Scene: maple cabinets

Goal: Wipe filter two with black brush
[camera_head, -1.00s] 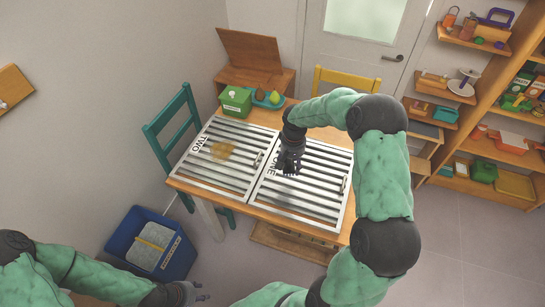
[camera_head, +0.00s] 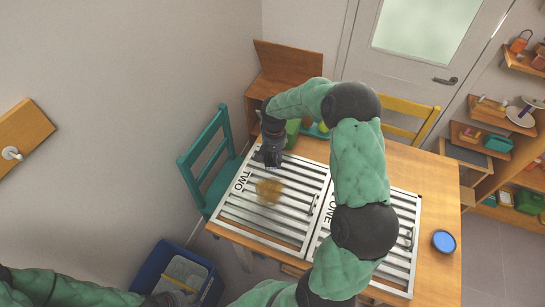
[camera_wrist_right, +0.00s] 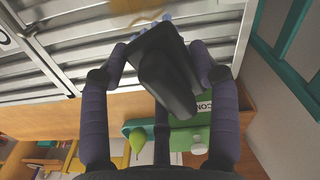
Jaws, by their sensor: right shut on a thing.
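Filter two (camera_head: 246,211), a slatted metal panel marked TWO, lies on the table's left side with a yellow-brown stain (camera_head: 269,190) on its slats. Filter one (camera_head: 401,239) lies to its right, partly behind my right arm. My right gripper (camera_head: 268,158) is over filter two's far edge, just beyond the stain. In the right wrist view its fingers (camera_wrist_right: 157,65) are shut on the black brush (camera_wrist_right: 166,82). The brush head points toward the slats; I cannot tell whether it touches them. My left gripper (camera_head: 165,299) is low at the bottom edge, its fingers unclear.
A green box (camera_head: 292,131) stands at the table's back, partly behind my right arm; a green pear-shaped thing (camera_wrist_right: 138,140) shows beside it. A blue dish (camera_head: 443,241) sits at the table's right. A teal chair (camera_head: 205,160) and a blue bin (camera_head: 155,266) stand left of the table.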

